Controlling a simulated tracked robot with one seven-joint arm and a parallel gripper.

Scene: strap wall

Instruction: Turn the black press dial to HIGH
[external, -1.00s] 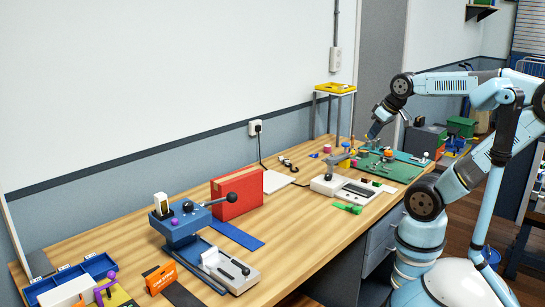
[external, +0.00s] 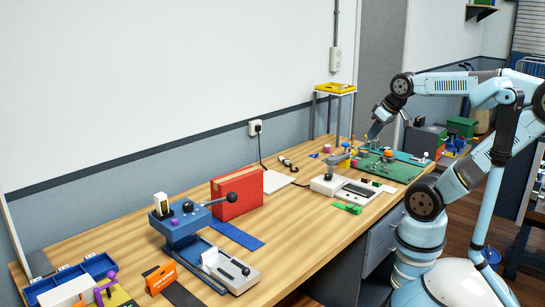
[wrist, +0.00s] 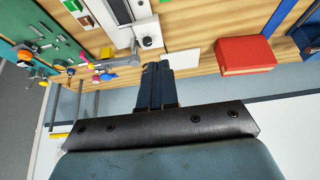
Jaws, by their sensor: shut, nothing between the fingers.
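A white bench machine (external: 330,187) with a grey arm stands on the far half of the bench. In the wrist view, a round black knob (wrist: 147,41) sits on a white end of this machine; it looks like the press dial, but its markings are too small to read. My gripper (external: 370,138) is beyond the machine in the external view, above the bench near the green mat. In the wrist view, my gripper (wrist: 157,66) has its fingers together, empty, with the tips just below the knob in the picture and apparently apart from it.
A blue lever press (external: 180,228) and a red box (external: 237,194) stand nearer the external camera. The green mat (external: 400,171) holds several small parts. A stand with a yellow tray (external: 336,87) is by the wall.

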